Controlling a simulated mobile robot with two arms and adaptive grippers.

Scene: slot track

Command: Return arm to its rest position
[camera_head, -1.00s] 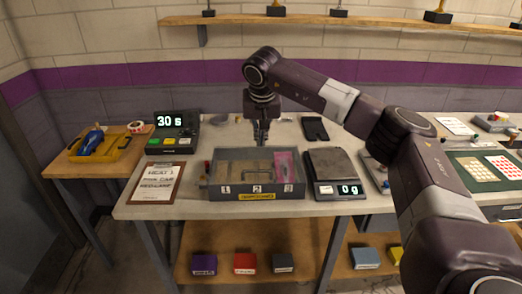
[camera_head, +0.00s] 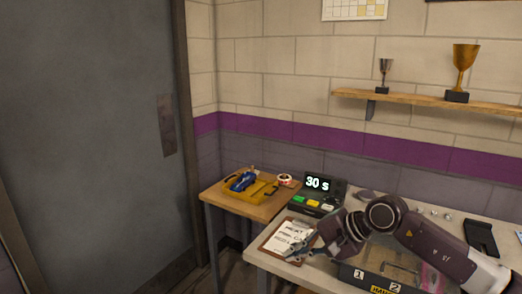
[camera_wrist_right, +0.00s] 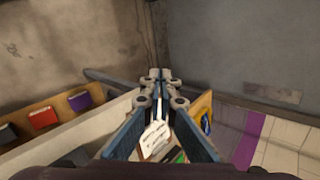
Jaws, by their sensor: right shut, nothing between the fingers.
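My right arm comes in from the lower right in the head view, bent over the workbench. Its gripper (camera_head: 298,249) points to the left, over or near the clipboard (camera_head: 279,240) at the bench's left end. The fingers are shut with nothing between them. In the right wrist view the gripper (camera_wrist_right: 159,80) shows its two fingers together, with the clipboard (camera_wrist_right: 154,138) visible behind them. My left gripper is in neither view.
A timer (camera_head: 320,190) reading 30 s stands behind the clipboard. A numbered box (camera_head: 362,281) lies partly under my arm. A side table (camera_head: 212,193) holds a yellow tray (camera_head: 262,192) with a blue car. A grey door (camera_head: 90,130) fills the left.

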